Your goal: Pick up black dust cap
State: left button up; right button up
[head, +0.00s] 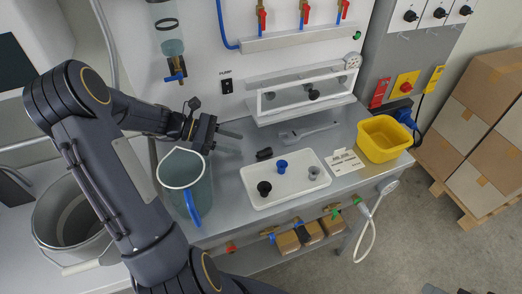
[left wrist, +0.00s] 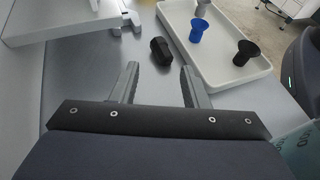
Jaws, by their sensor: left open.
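A short black cap-like piece (head: 264,154) lies on its side on the grey bench, just left of the white tray. In the left wrist view the black piece (left wrist: 161,50) shows flat facets and lies just ahead of the fingertips, between their lines. My left gripper (head: 232,142) is open and empty, with its fingers pointing right toward this piece, a short gap away. In the left wrist view both fingers of the gripper (left wrist: 160,69) stand apart with bare bench between them. My right gripper is not in view.
The white tray (head: 300,193) holds black, blue and grey flared pieces. A clear jug (head: 187,172) with a blue handle stands close below my left gripper. A raised white shelf (head: 305,103), a grey wrench-like tool (head: 308,131) and a yellow tub (head: 384,138) are farther off.

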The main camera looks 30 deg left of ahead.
aim_at(259, 151)
pick_arm(q)
jog(key=x, duration=0.7)
jog(key=shift+d+f+p, duration=0.2)
jog(key=shift+f+p, duration=0.15)
jog(key=shift+f, duration=0.1)
grip_shut()
